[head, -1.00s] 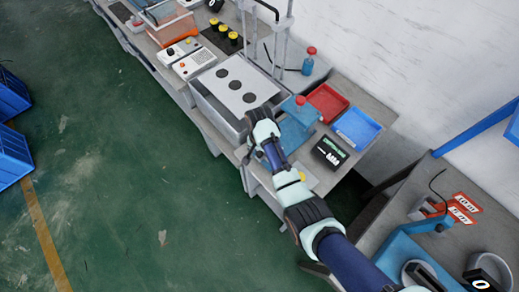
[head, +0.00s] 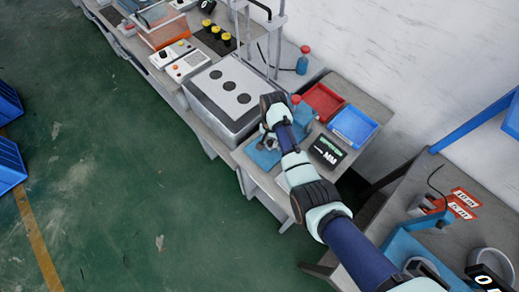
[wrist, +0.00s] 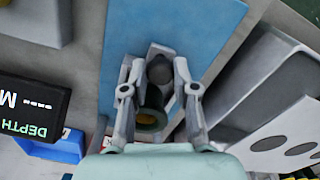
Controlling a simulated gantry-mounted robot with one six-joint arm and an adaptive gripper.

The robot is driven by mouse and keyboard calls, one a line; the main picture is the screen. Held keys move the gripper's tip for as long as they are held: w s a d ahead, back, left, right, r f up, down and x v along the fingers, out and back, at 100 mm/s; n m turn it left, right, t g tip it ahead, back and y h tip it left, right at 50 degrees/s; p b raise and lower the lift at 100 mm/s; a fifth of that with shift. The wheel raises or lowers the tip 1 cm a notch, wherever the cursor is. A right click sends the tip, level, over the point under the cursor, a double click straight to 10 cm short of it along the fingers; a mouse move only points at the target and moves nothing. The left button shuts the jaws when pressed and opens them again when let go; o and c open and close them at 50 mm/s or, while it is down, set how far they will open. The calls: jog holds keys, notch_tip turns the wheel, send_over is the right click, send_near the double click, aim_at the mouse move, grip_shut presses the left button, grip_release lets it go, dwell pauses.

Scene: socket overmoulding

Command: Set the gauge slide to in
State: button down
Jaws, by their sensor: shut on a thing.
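My gripper (head: 268,141) is over the blue gauge base (head: 262,157) at the near edge of the bench. In the wrist view my gripper (wrist: 157,95) has its two fingers on either side of a dark, round-ended part (wrist: 151,105), shut on it. I take this part for the gauge slide's handle. It has a yellowish ring at its lower end and stands over the blue base (wrist: 200,25). A dark depth display (head: 327,151) is right of the gripper; it reads DEPTH in the wrist view (wrist: 30,108). The slide's exact position is hidden by my gripper.
A large grey box (head: 235,97) with dark round spots on top stands close left of my gripper. A red bin (head: 323,101) and a blue bin (head: 353,126) lie behind to the right. A blue bottle (head: 303,63) stands farther back.

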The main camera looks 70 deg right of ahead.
jog(key=shift+s+d, duration=0.5)
jog(key=shift+d, duration=0.4)
jog(key=c, duration=0.9)
grip_release()
jog(key=shift+r, duration=0.1)
notch_tip(320, 180, up, 12)
jog(key=shift+f, duration=0.1)
